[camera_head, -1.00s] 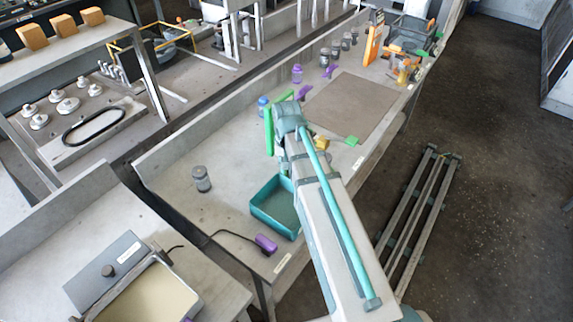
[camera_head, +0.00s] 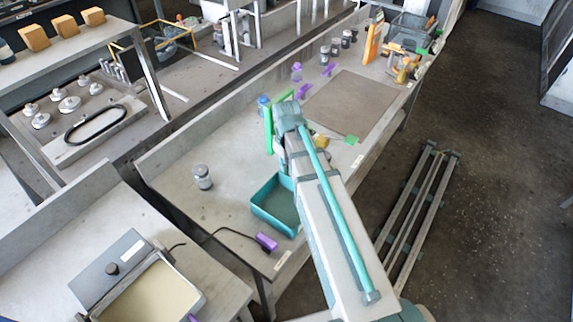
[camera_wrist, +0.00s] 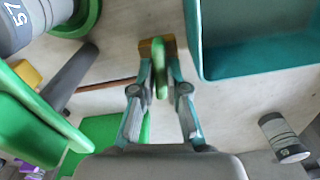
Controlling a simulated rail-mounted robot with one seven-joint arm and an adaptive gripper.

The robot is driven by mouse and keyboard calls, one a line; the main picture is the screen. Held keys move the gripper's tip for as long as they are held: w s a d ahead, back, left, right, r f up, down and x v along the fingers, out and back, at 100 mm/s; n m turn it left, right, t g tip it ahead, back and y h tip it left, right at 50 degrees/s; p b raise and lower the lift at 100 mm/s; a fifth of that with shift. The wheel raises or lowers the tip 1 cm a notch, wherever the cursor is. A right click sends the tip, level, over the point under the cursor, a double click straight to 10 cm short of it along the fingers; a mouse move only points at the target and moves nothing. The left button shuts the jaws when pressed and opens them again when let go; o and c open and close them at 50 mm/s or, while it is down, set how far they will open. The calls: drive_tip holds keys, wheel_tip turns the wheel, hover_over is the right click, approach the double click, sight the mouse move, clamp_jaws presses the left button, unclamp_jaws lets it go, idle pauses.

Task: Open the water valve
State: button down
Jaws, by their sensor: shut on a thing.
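In the wrist view my gripper (camera_wrist: 160,88) is shut on a slim green handle (camera_wrist: 160,68), which stands upright in the picture between the two fingertips. A brass-coloured block (camera_wrist: 146,48) shows just behind the handle; it looks like the valve's body. The fingers hide part of both, so I cannot tell how far the handle is turned. In the head view my arm's last link covers my gripper and the valve. Large green parts (camera_wrist: 35,115) lie to the left of my gripper in the wrist view.
A teal tray (camera_wrist: 200,50) stands close at the right of my gripper; it also shows in the head view (camera_head: 255,212). A grey cylinder (camera_wrist: 25,25) is at the upper left. A small grey jar (camera_wrist: 284,138) stands at the lower right. The bench left of the tray is mostly clear.

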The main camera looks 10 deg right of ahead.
idle(0.3)
drive_tip(key=c, duration=1.2)
unclamp_jaws()
drive_tip(key=shift+r, duration=0.15)
wheel_tip(320, 180, up, 12)
drive_tip(key=shift+f, duration=0.15)
